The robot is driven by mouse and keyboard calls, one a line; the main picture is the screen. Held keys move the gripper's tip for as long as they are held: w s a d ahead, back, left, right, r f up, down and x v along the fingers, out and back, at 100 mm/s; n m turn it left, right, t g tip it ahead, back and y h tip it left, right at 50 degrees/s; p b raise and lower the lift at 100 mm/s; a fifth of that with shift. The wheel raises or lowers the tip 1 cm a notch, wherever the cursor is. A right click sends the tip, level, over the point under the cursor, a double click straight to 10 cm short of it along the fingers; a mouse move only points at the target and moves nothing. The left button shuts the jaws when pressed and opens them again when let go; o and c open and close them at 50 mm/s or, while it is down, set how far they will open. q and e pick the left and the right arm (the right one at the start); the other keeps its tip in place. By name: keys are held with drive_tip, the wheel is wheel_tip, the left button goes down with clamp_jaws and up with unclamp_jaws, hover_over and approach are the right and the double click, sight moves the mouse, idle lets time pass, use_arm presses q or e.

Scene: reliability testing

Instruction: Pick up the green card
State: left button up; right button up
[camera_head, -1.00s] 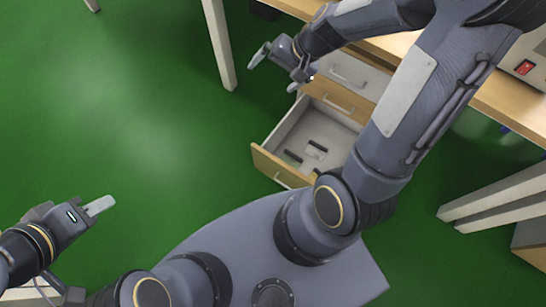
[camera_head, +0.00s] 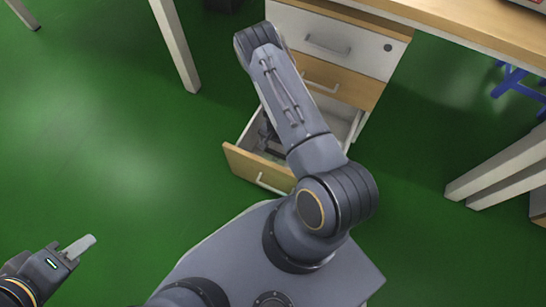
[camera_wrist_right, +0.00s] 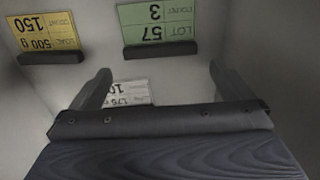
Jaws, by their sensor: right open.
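The green card (camera_wrist_right: 158,20), marked "LOT 57", stands in a dark holder at the top of the right wrist view. My right gripper (camera_wrist_right: 159,72) is open inside the drawer, with its two fingers apart and nothing between them; the green card lies beyond the fingertips. In the head view my right arm reaches down into the open drawer (camera_head: 243,163) and hides the cards. My left gripper (camera_head: 77,247) is at the lower left over the green floor, far from the drawer; its jaw opening is unclear.
A yellow card (camera_wrist_right: 45,32) is at the upper left of the wrist view. A white card (camera_wrist_right: 132,91) is between and below the fingers, partly hidden. The drawer cabinet (camera_head: 330,42) stands under a wooden table (camera_head: 470,28). Floor left of it is clear.

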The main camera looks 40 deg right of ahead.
sight(275, 153)
drive_tip(key=f+b, duration=0.1)
drive_tip(key=f, duration=0.1)
drive_tip(key=f+b, duration=0.1)
drive_tip(key=f, duration=0.2)
drive_tip(key=shift+s+a+f, duration=0.15)
drive_tip(key=shift+a, duration=0.05)
drive_tip(key=shift+c, duration=0.3)
drive_tip(key=c, duration=0.6)
